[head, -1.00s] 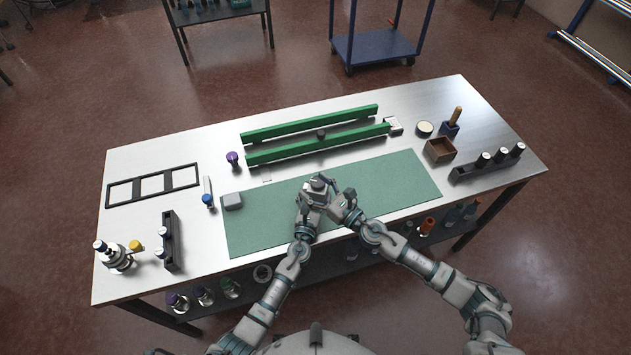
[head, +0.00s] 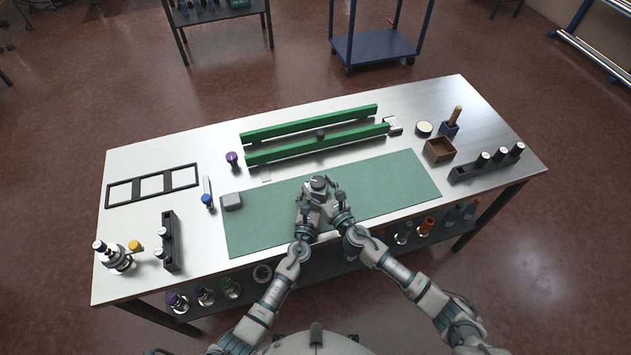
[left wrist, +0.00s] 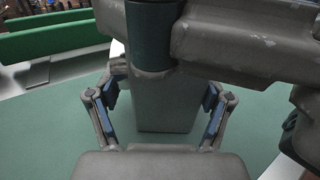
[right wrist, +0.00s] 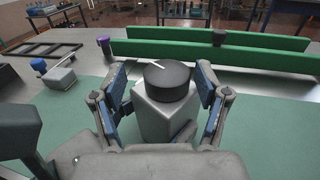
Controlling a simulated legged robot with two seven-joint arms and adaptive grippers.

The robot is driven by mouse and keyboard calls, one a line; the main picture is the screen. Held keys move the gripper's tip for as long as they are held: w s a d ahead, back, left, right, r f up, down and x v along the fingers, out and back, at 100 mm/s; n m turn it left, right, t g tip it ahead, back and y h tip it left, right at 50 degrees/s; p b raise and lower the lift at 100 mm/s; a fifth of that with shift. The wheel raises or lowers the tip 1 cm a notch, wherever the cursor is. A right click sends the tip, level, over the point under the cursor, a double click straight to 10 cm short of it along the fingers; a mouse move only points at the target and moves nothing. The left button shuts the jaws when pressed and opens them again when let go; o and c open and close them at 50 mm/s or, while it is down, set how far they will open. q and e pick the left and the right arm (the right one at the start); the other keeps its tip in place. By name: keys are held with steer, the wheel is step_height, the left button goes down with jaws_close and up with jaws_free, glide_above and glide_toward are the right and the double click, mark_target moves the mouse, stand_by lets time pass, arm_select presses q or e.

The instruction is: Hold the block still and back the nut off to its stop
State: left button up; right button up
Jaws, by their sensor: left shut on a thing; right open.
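The block (right wrist: 160,117) is light grey and stands upright over the green mat. The nut (right wrist: 167,80) is a dark round cap on its top, with a white line across its upper face; it also shows in the head view (head: 318,182). My left gripper (left wrist: 163,100) is shut on the block, with a blue-padded finger on each side. My right gripper (right wrist: 160,88) is open, its fingers on either side of the nut and block in its view, with gaps showing. In the left wrist view, my other arm's parts cover the block's top, so the nut is hidden there.
The green mat (head: 400,185) is mostly clear. A small grey block (head: 232,201) lies at its left. Two green rails (head: 300,150) lie behind, with a purple-topped piece (head: 232,158) beside them. A brown box (head: 439,149) stands at the right.

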steer(key=shift+x, duration=0.9)
steer(key=c, duration=1.2)
steer(key=shift+a, duration=0.15)
